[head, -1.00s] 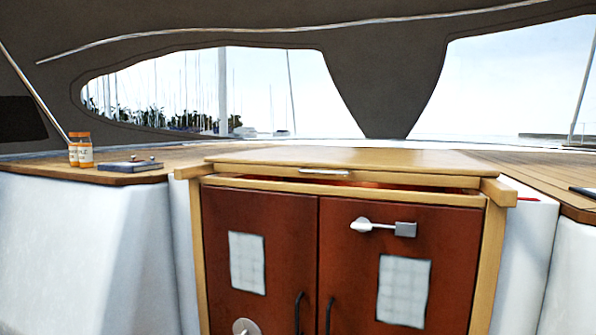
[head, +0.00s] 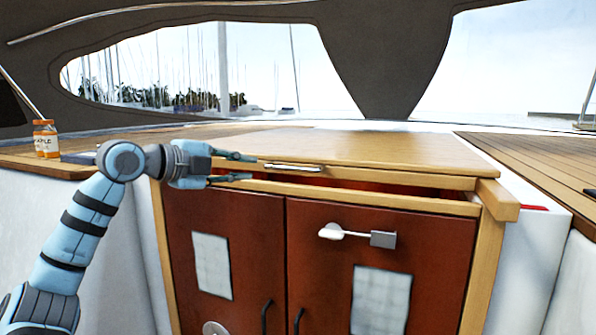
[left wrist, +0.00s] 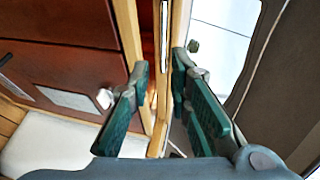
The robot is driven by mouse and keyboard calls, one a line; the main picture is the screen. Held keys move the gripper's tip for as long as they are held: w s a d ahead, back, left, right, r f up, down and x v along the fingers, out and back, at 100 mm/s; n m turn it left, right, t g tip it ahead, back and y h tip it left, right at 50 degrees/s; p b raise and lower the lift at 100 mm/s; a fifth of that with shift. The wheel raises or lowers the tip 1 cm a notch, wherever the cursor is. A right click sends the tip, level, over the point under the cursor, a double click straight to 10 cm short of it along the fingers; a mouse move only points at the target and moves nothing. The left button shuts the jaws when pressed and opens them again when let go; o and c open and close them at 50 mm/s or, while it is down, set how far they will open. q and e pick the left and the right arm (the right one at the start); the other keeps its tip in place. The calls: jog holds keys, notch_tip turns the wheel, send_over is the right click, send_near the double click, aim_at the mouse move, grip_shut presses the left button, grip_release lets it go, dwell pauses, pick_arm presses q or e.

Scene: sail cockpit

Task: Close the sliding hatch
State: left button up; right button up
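The sliding hatch (head: 400,152) is a flat light-wood panel on top of the cabin entrance in the head view. A silver handle (head: 295,168) sits on its front edge. A narrow gap with a reddish inside shows between that edge and the wooden front beam (head: 380,198). My left gripper (head: 246,167) is open and empty at the hatch's front left, just left of the handle. In the left wrist view, my left gripper's green fingers (left wrist: 160,76) stand apart, with the wooden edges and a pale bar, likely the handle, showing between and beyond them. My right gripper is not in view.
Two red-brown doors (head: 225,240) with a silver latch (head: 358,235) lie below the hatch. The right deck (head: 540,160) is mostly clear.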

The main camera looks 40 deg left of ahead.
aim_at(289, 169)
pick_arm(q)
jog(key=shift+h, duration=0.3)
jog(key=p+x, duration=0.1)
jog(key=x, duration=0.3)
jog(key=p+x, duration=0.2)
jog(key=x, duration=0.3)
jog(key=p+x, duration=0.2)
jog(key=x, duration=0.2)
jog(key=shift+w+d+r, duration=0.35)
jog(key=shift+d, duration=0.05)
jog(key=shift+f, duration=0.15)
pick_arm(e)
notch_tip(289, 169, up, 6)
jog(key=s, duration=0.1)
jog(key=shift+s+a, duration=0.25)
pick_arm(q)
jog(key=shift+w, duration=0.1)
grip_shut()
